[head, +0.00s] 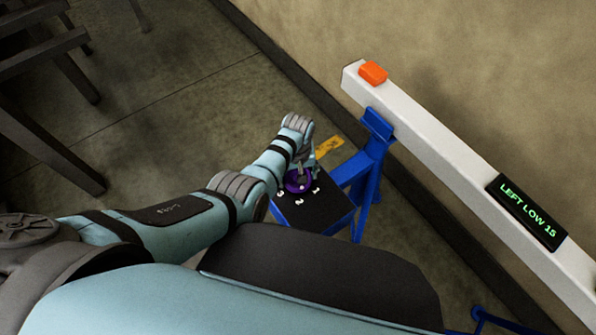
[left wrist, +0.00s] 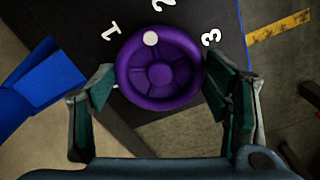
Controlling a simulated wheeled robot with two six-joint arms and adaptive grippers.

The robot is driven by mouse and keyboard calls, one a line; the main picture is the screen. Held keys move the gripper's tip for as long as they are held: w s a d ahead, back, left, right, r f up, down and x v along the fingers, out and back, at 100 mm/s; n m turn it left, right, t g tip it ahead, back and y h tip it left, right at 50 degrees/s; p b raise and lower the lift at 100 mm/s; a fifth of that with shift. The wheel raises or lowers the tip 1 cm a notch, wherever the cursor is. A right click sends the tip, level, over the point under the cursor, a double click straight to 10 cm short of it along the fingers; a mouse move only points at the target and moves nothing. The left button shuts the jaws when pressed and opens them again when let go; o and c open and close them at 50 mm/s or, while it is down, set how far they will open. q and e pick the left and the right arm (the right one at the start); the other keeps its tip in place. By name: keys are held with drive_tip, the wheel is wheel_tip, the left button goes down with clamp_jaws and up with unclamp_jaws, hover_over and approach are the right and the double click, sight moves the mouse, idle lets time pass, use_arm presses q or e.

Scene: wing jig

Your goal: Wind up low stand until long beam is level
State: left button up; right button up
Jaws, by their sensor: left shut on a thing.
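The long beam (head: 440,150) is white and runs from top centre to lower right in the head view. Its display (head: 527,212) reads "LEFT LOW 15" in green. A blue stand (head: 374,150) holds it near its far left end. A purple handwheel (head: 297,181) sits on the stand's black box (head: 322,214). In the left wrist view, the wheel (left wrist: 160,75) has a white dot pointing near the 2, slightly toward the 1. My left gripper (left wrist: 155,90) is shut on the wheel, one finger on each side. My right gripper is not in view.
An orange block (head: 373,72) sits on the beam's far end. A yellow floor marking (head: 329,147) lies beyond the wheel. A wall stands behind the beam. Dark racks (head: 45,110) stand at left, with open floor between. More blue framework (head: 500,322) shows at lower right.

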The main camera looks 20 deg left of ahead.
use_arm(q)
drive_tip(key=m+p, duration=0.1)
drive_tip(key=m, duration=0.2)
drive_tip(key=shift+r+m, duration=0.1)
drive_tip(key=shift+m, duration=0.3)
drive_tip(key=m, duration=0.3)
drive_tip(key=shift+m, duration=0.3)
drive_tip(key=m+p, duration=0.1)
drive_tip(key=m, duration=0.2)
drive_tip(key=shift+w+a+m, duration=0.1)
drive_tip(key=shift+m, duration=2.1)
drive_tip(key=o, duration=1.2)
drive_tip(key=shift+c, duration=0.2)
